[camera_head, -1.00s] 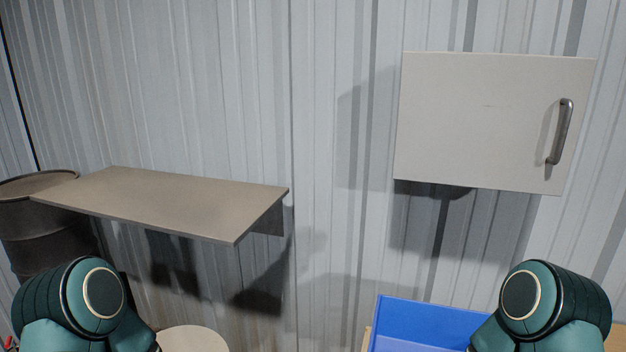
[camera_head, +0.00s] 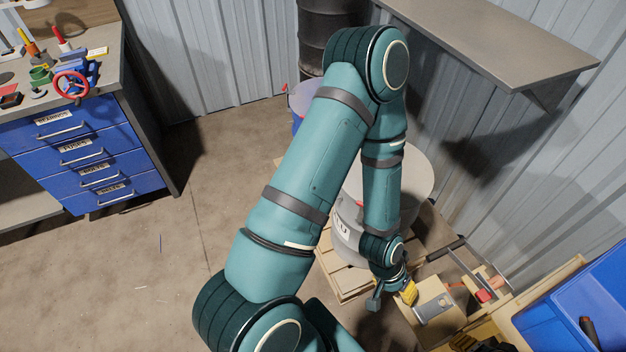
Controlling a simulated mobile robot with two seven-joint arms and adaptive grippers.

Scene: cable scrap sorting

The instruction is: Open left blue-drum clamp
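A blue drum (camera_head: 296,108) with a pale lid stands on the floor behind my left arm, at the upper middle; the arm hides much of it. A small red part (camera_head: 285,87) shows at its rim; I cannot tell whether it is the clamp. My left gripper (camera_head: 388,292) points down in front of a grey drum (camera_head: 418,172), well away from the blue drum. Its fingers are too small and dark to judge. A yellow piece (camera_head: 409,292) shows beside it; I cannot tell if they touch. My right gripper is out of view.
The grey drum stands on a wooden pallet (camera_head: 345,282). A blue bin (camera_head: 590,285) and hand tools are at the lower right. A wall shelf (camera_head: 500,35) overhangs the upper right. A blue drawer bench (camera_head: 75,150) stands left; the floor between is clear.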

